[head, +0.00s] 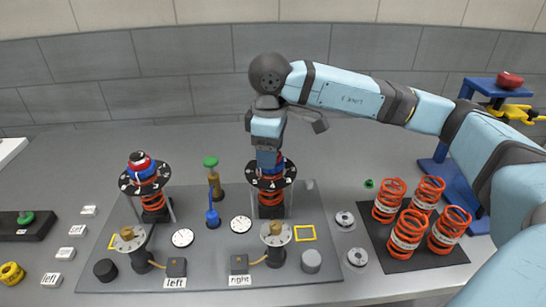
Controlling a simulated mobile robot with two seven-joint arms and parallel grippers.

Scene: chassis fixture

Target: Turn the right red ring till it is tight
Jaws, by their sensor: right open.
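The right tower stands behind the "right" label (240,281), with a black numbered disc (271,181) above an orange spring (270,197). My right gripper (269,160) points straight down over the top of this tower, its fingers at the middle of the disc. It is open. The right red ring is mostly hidden by the gripper, and I cannot tell whether the fingers touch it. The left tower has a similar numbered disc (145,180), with a red and blue ring stack (141,164) on top in plain view. My left gripper is not in view.
Brass-topped parts and dials sit in front. Several orange springs stand on a dark mat (432,257) at right. A blue stand (452,170) is behind my right arm.

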